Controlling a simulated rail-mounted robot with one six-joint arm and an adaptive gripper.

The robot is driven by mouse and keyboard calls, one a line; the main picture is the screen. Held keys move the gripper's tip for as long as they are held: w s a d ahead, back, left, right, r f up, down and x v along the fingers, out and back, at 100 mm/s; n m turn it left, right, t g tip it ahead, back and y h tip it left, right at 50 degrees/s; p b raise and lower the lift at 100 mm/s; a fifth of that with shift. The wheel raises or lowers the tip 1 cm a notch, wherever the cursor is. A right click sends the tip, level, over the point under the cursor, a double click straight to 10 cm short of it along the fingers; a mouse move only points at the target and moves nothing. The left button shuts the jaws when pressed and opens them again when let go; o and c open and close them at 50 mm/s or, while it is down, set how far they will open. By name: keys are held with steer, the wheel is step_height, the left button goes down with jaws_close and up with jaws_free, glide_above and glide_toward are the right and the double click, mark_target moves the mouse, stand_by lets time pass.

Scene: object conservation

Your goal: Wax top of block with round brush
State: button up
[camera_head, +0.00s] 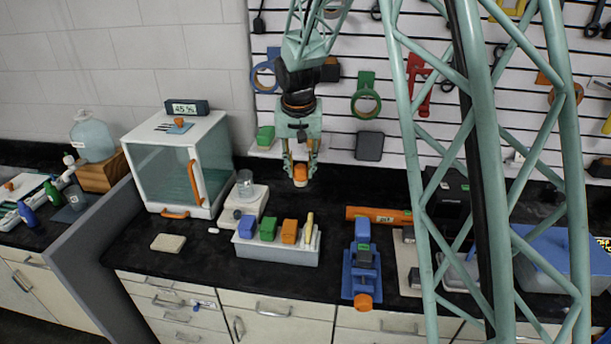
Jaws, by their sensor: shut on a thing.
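My gripper (300,166) points down above the back of the black counter. It is shut on a small orange piece with a pale lower part (300,175). This may be the round brush, but its lower end is too small to make out. A flat beige block (168,242) lies on the counter at the left front, well apart from my gripper. A blue vise (361,278) with an orange knob stands at the front edge, with a dark block-like part (364,256) in its middle. I cannot tell which of these is the task's block.
A grey holder (276,253) with blue, green and orange pieces and a pale upright stick stands front centre. Behind it is a beaker (245,184) on a white device. A glass-sided cabinet (182,170) stands left. An orange tube (378,215) lies right. My green lattice column covers the right side.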

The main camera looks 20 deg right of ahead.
steer(key=shift+f, duration=0.1)
step_height(320, 180, down, 9)
steer(key=b, duration=0.9)
steer(key=shift+d, duration=0.15)
stand_by(0.4)
